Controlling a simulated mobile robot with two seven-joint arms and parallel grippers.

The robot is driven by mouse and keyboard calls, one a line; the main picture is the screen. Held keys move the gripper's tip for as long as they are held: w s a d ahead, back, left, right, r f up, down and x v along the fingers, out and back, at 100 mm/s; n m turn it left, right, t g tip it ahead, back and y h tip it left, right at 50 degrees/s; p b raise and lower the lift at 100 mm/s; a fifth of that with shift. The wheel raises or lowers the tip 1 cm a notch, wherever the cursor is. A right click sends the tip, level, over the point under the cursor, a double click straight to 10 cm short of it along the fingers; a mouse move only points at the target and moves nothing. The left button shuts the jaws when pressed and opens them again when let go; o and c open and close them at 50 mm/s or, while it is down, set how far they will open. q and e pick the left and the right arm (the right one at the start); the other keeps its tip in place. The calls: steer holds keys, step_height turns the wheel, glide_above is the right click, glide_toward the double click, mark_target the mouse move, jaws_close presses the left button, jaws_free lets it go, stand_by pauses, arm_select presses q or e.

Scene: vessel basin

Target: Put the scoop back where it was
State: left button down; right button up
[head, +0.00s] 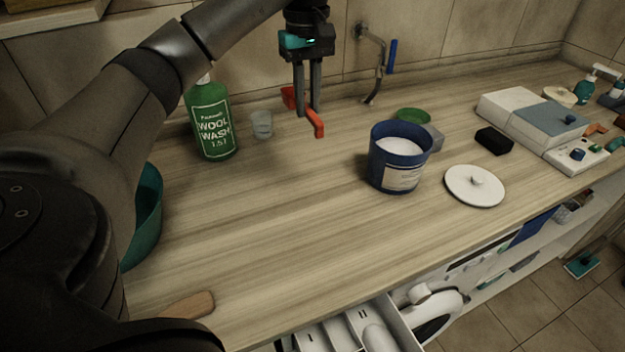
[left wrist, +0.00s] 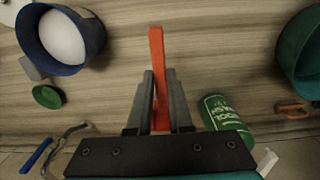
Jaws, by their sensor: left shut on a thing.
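My left gripper (head: 308,112) is shut on the orange-red scoop (head: 319,124) and holds it above the back of the counter. In the left wrist view the scoop's orange part (left wrist: 157,60) sticks out between the two fingers. The scoop's bowl is mostly hidden, so I cannot tell if anything is in it. A blue tub (head: 385,163) of white powder stands open to the right of the gripper; it also shows in the left wrist view (left wrist: 88,60). Its white powder (head: 403,145) is visible inside. My right gripper is not in view.
A white round lid (head: 474,187) lies right of the tub. A green bottle (head: 212,122) and a clear cup (head: 261,125) stand left of the gripper. A tap (head: 378,70) and a green dish (head: 412,115) are behind. An open drawer (head: 395,318) juts out below. The front middle counter is clear.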

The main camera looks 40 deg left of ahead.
arm_select(q)
step_height(320, 180, down, 17)
steer(key=shift+r+b, duration=0.1)
steer(key=shift+b, duration=1.1)
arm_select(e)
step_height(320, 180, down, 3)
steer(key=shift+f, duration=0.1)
arm_select(q)
steer(key=shift+f, duration=0.2)
steer(key=c, duration=0.8)
jaws_free()
steer(key=shift+c, duration=0.2)
step_height(320, 180, up, 12)
steer(key=p, duration=0.1)
steer(key=shift+r+p, duration=0.2)
steer(key=shift+p, duration=0.2)
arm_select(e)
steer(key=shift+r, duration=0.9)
